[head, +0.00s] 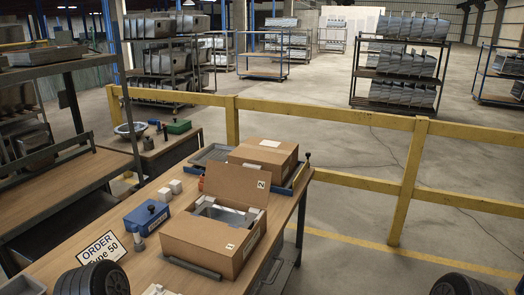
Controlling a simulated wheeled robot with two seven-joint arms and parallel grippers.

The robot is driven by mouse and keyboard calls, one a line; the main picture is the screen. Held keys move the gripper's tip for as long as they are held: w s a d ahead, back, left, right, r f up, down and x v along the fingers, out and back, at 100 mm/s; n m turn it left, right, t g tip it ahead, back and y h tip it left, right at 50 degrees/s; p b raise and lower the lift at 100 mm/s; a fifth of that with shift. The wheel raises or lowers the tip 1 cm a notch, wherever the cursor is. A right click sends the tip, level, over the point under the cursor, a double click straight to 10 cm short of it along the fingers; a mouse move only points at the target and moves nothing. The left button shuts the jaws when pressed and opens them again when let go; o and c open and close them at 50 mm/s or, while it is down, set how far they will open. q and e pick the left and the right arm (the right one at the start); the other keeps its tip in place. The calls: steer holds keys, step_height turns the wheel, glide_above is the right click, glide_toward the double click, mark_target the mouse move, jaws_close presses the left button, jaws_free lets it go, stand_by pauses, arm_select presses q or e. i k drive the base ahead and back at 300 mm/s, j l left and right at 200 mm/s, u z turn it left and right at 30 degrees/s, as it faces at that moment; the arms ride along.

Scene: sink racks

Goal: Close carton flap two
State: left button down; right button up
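An open cardboard carton (212,240) stands on the wooden workbench. Flap two (234,184), marked "2", stands up at the carton's far side, leaning back a little. A flap marked "1" (215,240) lies flat over the near part. Between them a grey metal sink (226,213) with pale packing pieces at its corners shows inside the carton. Neither gripper shows; only dark rounded parts, apparently of my arms, show at the bottom left and bottom right edges.
A closed carton (264,158) sits in a blue-edged tray behind the open one. A blue box (148,217), white blocks and an order sign (103,250) are to the left. A dark bar (193,268) lies at the carton's near side. A yellow railing (330,119) runs behind.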

mark_target(250, 186)
steer(key=u, duration=1.1)
steer(key=i+l+u, duration=0.1)
steer(key=l+u, duration=0.9)
steer(key=l, duration=0.3)
steer(key=l+u, duration=0.1)
steer(key=l, duration=0.3)
steer(key=k+l+u, duration=0.15)
steer(key=l, duration=0.3)
steer(key=l+u, duration=0.1)
steer(key=l, duration=0.35)
steer(key=l+u, duration=0.15)
steer(key=l, duration=0.25)
steer(key=k+l+u, duration=0.1)
steer(key=l, duration=0.3)
steer(key=k+l+u, duration=0.15)
steer(key=l, duration=0.25)
steer(key=k+l, duration=0.15)
steer(key=l, duration=0.25)
steer(key=k+l, duration=0.1)
steer(key=l, duration=0.3)
steer(key=k+l, duration=0.15)
steer(key=l, duration=0.25)
steer(key=k+l, duration=0.15)
steer(key=l, duration=0.25)
steer(key=k+l, duration=0.1)
steer(key=l, duration=0.25)
